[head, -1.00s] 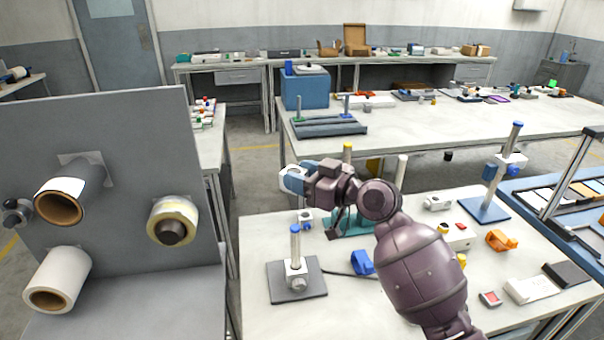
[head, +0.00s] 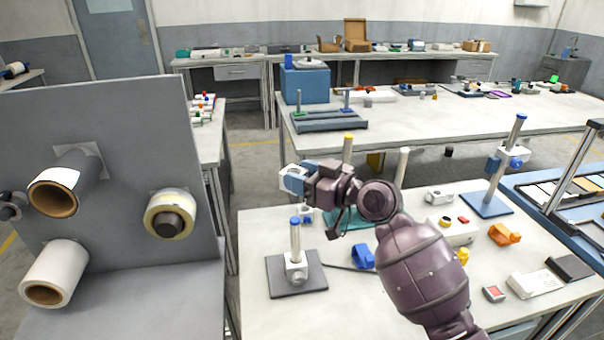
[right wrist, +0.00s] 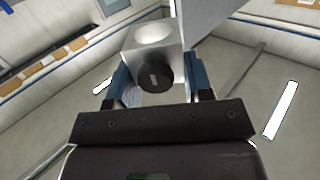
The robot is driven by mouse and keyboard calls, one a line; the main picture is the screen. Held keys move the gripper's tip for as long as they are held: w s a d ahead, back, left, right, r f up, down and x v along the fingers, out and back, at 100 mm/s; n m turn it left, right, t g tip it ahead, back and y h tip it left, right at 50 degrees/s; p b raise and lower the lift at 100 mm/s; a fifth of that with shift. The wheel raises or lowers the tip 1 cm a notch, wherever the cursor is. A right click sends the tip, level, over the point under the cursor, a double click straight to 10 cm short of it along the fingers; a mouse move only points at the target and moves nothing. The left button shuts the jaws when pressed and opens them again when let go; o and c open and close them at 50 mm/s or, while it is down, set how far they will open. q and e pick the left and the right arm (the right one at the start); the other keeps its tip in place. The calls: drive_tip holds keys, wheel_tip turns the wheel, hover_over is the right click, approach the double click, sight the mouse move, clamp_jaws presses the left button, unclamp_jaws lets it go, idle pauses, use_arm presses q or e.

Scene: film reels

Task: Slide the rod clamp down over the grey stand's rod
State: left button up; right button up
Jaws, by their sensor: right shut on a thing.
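The grey stand has a flat dark grey base (head: 282,284) and an upright rod (head: 295,240) with a blue top. A pale clamp with a knob (head: 296,268) sits low on that rod. My right gripper (head: 292,179) is above the rod's top, apart from it. It is shut on the rod clamp, a silver block with a round hollow and a black knob, seen between blue fingertips in the right wrist view (right wrist: 152,38). My left gripper is not in view.
A blue-based stand (head: 486,206) and a yellow-topped rod (head: 348,150) stand farther back. A blue part (head: 362,257) and an orange part (head: 504,234) lie to the right. A grey panel with rolls (head: 120,120) stands at left. The table's front middle is clear.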

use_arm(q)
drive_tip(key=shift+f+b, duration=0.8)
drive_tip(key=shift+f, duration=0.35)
use_arm(e)
drive_tip(key=shift+f, duration=1.3)
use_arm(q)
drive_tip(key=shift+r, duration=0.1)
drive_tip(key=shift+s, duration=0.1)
use_arm(e)
drive_tip(key=shift+f, duration=0.2)
